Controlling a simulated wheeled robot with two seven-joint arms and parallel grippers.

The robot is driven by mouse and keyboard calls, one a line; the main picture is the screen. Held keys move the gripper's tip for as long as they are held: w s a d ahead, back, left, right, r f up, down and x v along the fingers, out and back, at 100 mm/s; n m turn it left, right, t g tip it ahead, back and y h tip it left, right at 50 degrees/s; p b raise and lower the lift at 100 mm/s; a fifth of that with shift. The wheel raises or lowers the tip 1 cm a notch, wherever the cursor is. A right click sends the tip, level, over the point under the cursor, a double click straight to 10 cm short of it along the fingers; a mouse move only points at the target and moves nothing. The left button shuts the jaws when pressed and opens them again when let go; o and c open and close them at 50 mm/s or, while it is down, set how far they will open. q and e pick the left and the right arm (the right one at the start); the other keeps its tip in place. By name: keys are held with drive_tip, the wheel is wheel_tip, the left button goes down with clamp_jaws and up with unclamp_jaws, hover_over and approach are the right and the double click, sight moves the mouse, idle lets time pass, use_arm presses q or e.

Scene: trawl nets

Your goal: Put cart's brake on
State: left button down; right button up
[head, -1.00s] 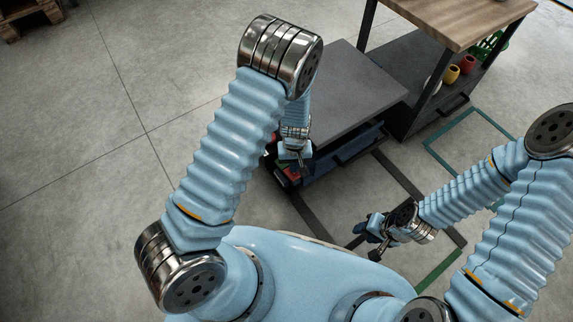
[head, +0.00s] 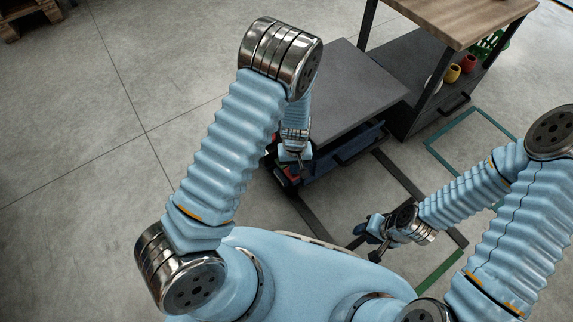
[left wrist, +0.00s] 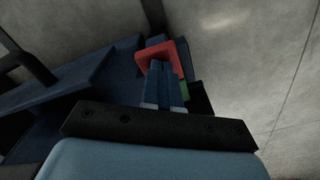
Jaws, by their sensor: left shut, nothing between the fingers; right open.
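The cart (head: 352,92) has a flat dark grey top and a blue lower part; it stands on the floor ahead of me. A red pedal-like part (left wrist: 178,49), which looks like the brake, shows in the left wrist view at the cart's near corner. A bit of green (left wrist: 186,92) shows beside it. My left gripper (head: 301,163) is shut and empty, pointing down at that corner. In the left wrist view its fingertips (left wrist: 164,68) overlap the red part; I cannot tell whether they touch it. My right gripper (head: 366,229) is open and empty, above the floor right of the cart.
A wooden-topped workbench (head: 462,18) stands behind the cart at the right, with red and yellow pots and a green crate (head: 490,45) on its lower shelf. Dark and green lines mark the floor. The floor at the left is clear; a pallet (head: 30,10) lies far left.

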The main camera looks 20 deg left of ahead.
use_arm(q)
drive_tip(key=shift+f+b, duration=0.3)
drive_tip(key=shift+f, duration=0.2)
drive_tip(key=shift+r, duration=0.1)
wheel_tip(320, 180, up, 7)
drive_tip(key=p, duration=0.5)
drive_tip(key=shift+p, duration=0.4)
drive_tip(key=s+d+m+h+p, duration=0.1)
drive_tip(key=s+h, duration=0.3)
drive_tip(key=s, duration=1)
drive_tip(key=shift+s+d+m+t+p, duration=0.3)
drive_tip(key=shift+m+t+p, duration=0.1)
drive_tip(key=shift+m+p, duration=0.35)
